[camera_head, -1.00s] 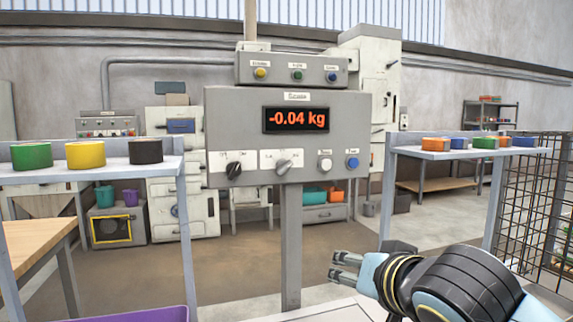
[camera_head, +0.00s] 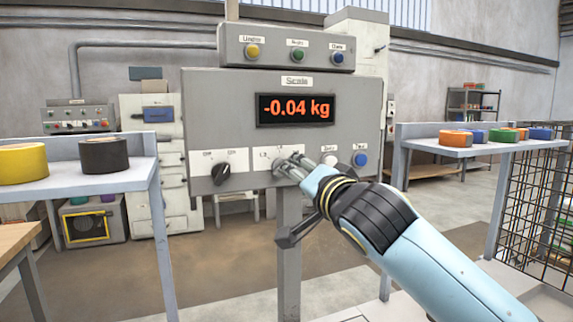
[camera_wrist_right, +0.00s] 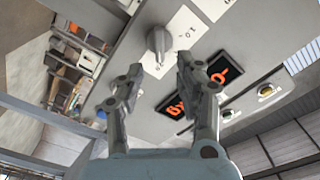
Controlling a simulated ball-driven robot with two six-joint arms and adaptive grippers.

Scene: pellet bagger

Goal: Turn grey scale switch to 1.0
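The grey scale switch (camera_wrist_right: 158,40) is a knob on a white label plate on the scale's front panel (camera_head: 225,110). In the right wrist view it sits just ahead of my right gripper (camera_wrist_right: 159,68), in line with the gap between the fingertips. The fingers are apart, with visible space on both sides of the knob. In the head view my right gripper (camera_head: 290,166) is at the panel and mostly covers the grey switch, so its pointing direction is hard to read there. My left gripper is not in view.
A black switch (camera_head: 220,173) is left of the grey one. A white button (camera_head: 330,160) and a blue button (camera_head: 360,159) are close on the right. The display (camera_head: 295,110) reads -0.04 kg. Side shelves with tape rolls (camera_head: 105,154) flank the scale.

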